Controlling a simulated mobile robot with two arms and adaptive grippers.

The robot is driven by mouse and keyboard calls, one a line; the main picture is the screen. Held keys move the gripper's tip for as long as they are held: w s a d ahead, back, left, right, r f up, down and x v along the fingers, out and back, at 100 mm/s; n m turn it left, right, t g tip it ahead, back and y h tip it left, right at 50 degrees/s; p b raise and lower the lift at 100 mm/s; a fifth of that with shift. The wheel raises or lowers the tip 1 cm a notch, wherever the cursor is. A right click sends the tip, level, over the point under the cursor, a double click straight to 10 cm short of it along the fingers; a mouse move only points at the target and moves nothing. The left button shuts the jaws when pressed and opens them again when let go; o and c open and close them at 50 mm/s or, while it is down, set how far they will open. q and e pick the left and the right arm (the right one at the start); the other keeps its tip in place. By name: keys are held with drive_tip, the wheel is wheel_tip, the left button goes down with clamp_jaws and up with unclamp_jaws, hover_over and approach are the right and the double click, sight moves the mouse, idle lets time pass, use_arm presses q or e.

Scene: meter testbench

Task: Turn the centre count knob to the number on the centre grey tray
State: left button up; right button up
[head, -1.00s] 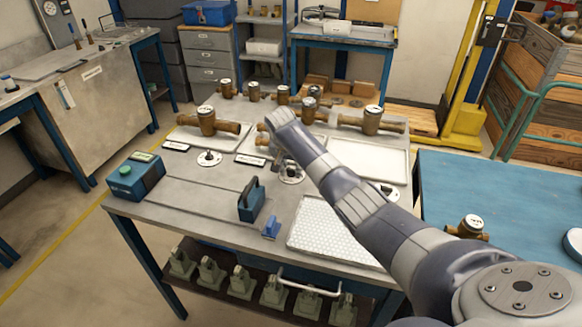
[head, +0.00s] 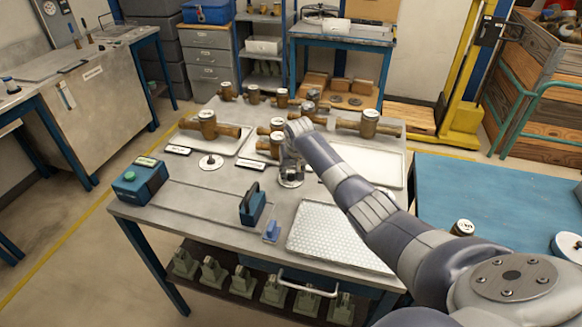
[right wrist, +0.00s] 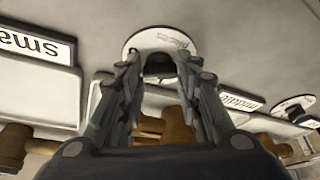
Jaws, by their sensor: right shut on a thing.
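The centre count knob stands on a round white dial (head: 291,183) on the bench, mostly hidden by my right gripper (head: 290,168). In the right wrist view the white dial (right wrist: 150,37) carries upside-down lettering, and the dark knob (right wrist: 160,66) sits between my gripper's fingertips (right wrist: 158,62). The gripper points down and is shut on the knob. The centre grey tray (head: 262,150) lies just behind, with brass meters on it and the arm covering part. I cannot count its pieces clearly. My left gripper is not in view.
The left dial (head: 211,162) stands clear at left. The left tray (head: 237,146) and right tray (head: 385,170) hold brass meters. A green-button box (head: 139,182), a blue handled block (head: 252,204) and a perforated white mat (head: 335,235) occupy the front bench.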

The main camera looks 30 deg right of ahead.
drive_tip(key=n+y, duration=0.1)
drive_tip(key=n, duration=0.1)
drive_tip(key=shift+d+n, duration=0.15)
drive_tip(key=shift+n, duration=0.25)
drive_tip(key=shift+d+n+y+b, duration=0.1)
drive_tip(key=shift+n+y+b, duration=0.55)
drive_tip(key=shift+n, duration=1.15)
drive_tip(key=o, duration=1)
drive_tip(key=shift+f, duration=0.1)
drive_tip(key=shift+o, duration=0.2)
drive_tip(key=v, duration=1.2)
drive_tip(key=shift+s, duration=0.1)
